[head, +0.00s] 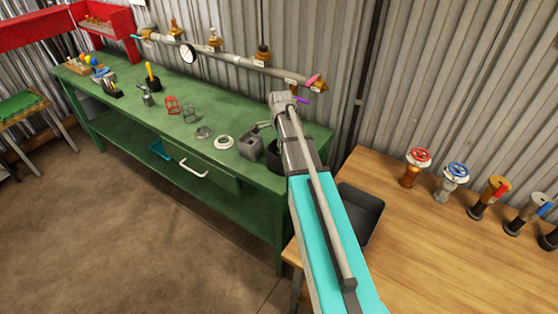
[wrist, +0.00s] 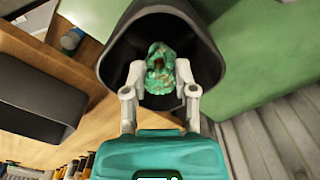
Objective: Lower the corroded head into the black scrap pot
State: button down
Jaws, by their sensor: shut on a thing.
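The corroded head (wrist: 160,68), a lumpy green piece with brown patches, is between the fingertips of my gripper (wrist: 161,78) in the wrist view. My gripper is shut on it. The black scrap pot (wrist: 207,62) surrounds the head in that view, its open mouth facing the camera. The head appears within the pot's outline; how deep it sits, and whether it touches the bottom, I cannot tell. In the head view the pot (head: 272,157) stands at the right end of the green bench, partly hidden by my arm. The corroded head cannot be made out there.
The green bench (head: 140,100) carries a grey block (head: 250,147), a white ring (head: 223,142) and red and grey cages. A pipe with a gauge (head: 187,53) runs behind. A wooden table (head: 430,230) at right holds a dark tray (head: 361,213) and several valves.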

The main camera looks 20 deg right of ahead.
jog(key=shift+f+b, duration=2.5)
jog(key=shift+f, duration=0.05)
dwell(2.5)
jog(key=shift+c, duration=1.7)
grip_release()
jog(key=shift+r, duration=0.1)
